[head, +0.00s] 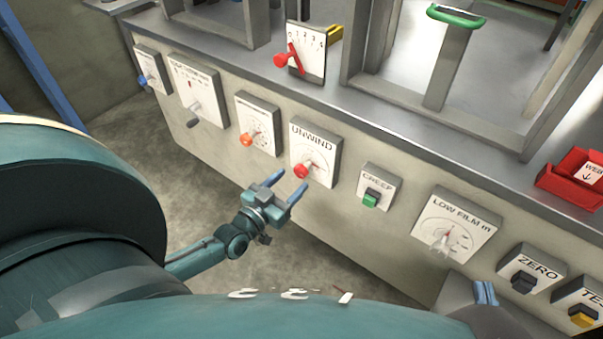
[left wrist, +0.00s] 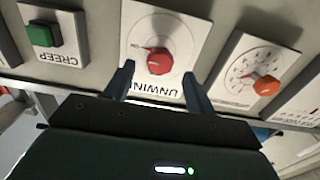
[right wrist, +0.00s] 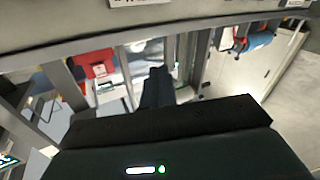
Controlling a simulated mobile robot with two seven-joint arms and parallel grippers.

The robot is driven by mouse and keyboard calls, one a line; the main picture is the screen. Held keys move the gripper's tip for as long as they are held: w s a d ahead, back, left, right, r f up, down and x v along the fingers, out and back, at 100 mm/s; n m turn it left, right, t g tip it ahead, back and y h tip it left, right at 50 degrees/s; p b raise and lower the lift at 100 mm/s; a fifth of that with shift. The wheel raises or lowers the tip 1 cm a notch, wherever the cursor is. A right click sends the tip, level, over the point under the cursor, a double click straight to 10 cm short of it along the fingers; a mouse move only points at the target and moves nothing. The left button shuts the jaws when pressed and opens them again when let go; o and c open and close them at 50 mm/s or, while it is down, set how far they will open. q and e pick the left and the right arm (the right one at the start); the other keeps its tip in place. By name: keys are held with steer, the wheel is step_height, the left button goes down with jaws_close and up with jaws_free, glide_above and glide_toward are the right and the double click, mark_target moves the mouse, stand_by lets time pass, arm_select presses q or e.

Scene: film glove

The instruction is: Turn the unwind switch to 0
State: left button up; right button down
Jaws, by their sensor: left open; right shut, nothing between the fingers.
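The UNWIND switch (head: 302,171) is a red round knob on a white plate on the front panel. Its red pointer points right in the head view; in the left wrist view the knob (left wrist: 160,63) appears upside down, its pointer toward a small mark that looks like ON. My left gripper (head: 287,186) is open and empty, in front of and slightly below the knob. In the left wrist view its fingers (left wrist: 158,72) flank the knob, but the head view shows them short of it. My right gripper (head: 485,293) is shut and empty at lower right; its fingers also show in the right wrist view (right wrist: 158,86).
An orange knob plate (head: 257,123) is left of the UNWIND plate, and a green CREEP button (head: 371,198) is right of it. The LOW FILM dial (head: 455,227) is farther right. A red-handled lever (head: 293,58) and red bin (head: 572,180) are on the ledge above.

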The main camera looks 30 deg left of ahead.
mark_target(299, 174)
arm_select(q)
steer(key=shift+w+d+b, duration=0.2)
steer(key=shift+w+b, duration=0.35)
steer(key=shift+w, duration=2.1)
arm_select(e)
steer(key=shift+s+a+r+n+t+y, duration=0.1)
steer(key=shift+a+n+t+y, duration=0.25)
steer(key=shift+n+t+y, duration=0.2)
arm_select(q)
steer(key=shift+c, duration=0.4)
steer(key=c, duration=0.9)
